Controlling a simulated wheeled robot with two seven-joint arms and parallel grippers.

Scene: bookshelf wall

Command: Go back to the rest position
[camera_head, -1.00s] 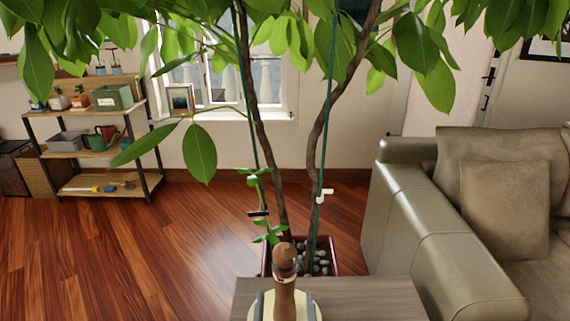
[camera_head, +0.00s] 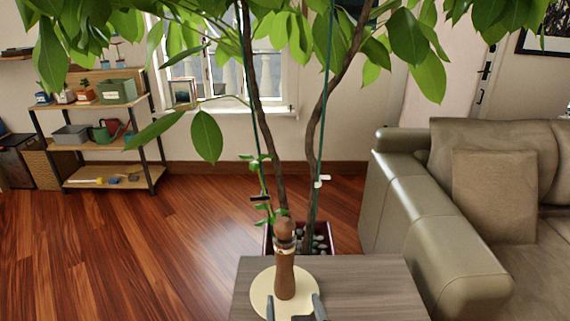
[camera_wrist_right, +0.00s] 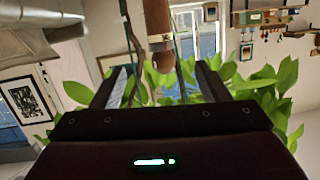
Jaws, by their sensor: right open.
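A brown wooden grinder-like object (camera_head: 285,268) with a pale band near its top stands upright on a round cream board (camera_head: 259,292). The board lies on a grey wooden table (camera_head: 370,285). My right gripper (camera_head: 294,306) is at the bottom edge of the head view, in front of the grinder, with its two fingers apart and nothing between them. In the right wrist view, the grinder (camera_wrist_right: 158,30) shows at the top, beyond the spread fingertips (camera_wrist_right: 164,72). My left gripper is out of view.
A potted tree (camera_head: 318,130) stands just behind the table, its leaves hanging over the scene. A green-grey sofa (camera_head: 435,240) is close on the right. A shelf (camera_head: 105,181) stands at the far left, with open wooden floor (camera_head: 150,250) before it.

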